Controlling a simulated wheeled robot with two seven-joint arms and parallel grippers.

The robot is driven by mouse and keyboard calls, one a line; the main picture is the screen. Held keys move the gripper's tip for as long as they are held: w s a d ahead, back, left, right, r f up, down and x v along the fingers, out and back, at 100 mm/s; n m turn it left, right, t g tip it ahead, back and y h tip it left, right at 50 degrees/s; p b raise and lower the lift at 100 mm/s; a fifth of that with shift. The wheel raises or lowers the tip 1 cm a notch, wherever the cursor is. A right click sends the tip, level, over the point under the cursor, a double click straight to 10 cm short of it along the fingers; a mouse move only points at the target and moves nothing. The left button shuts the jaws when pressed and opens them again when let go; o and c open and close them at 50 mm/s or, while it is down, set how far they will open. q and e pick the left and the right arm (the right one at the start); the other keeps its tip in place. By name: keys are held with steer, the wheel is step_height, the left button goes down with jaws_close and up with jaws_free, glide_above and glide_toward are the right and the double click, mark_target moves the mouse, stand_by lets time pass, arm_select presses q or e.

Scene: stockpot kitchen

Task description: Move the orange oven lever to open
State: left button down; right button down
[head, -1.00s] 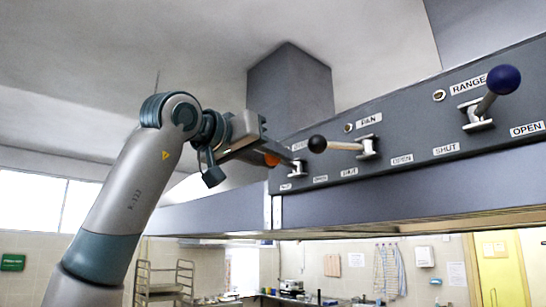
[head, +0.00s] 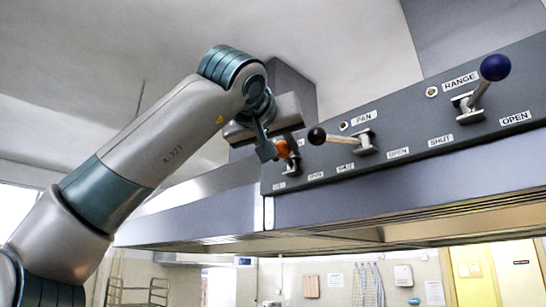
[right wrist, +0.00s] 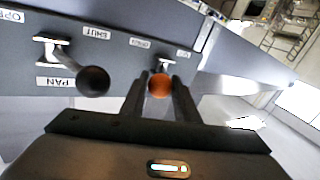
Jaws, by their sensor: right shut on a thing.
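The oven lever with its orange knob (head: 283,149) is at the left end of the grey control panel. It stands steeply up, leaning a little left of its pivot, with small labels below it. My right gripper (head: 287,146) is at this lever and partly covers it. In the right wrist view the orange knob (right wrist: 160,86) sits between the two dark fingers of my right gripper (right wrist: 160,92), which are shut on it. My left gripper is not in view.
The black-knobbed PAN lever (head: 318,136) is close to the right of my gripper and points left. The blue-knobbed RANGE lever (head: 495,68) is further right, tilted up right. The grey hood (head: 400,190) runs below the panel.

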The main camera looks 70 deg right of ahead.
steer(key=c, duration=1.4)
jaws_free()
steer(key=shift+s, duration=0.15)
steer(key=shift+a, duration=0.1)
steer(key=shift+a+f+b, duration=0.1)
steer(key=shift+a+b, duration=0.3)
steer(key=shift+a, duration=0.15)
steer(key=a+b, duration=0.1)
steer(key=a, duration=0.4)
steer(key=s+a+b, duration=0.1)
steer(key=a+b, duration=0.1)
steer(key=a, duration=0.3)
steer(key=a+b, duration=0.2)
steer(key=a, duration=0.4)
steer(key=shift+s, duration=0.25)
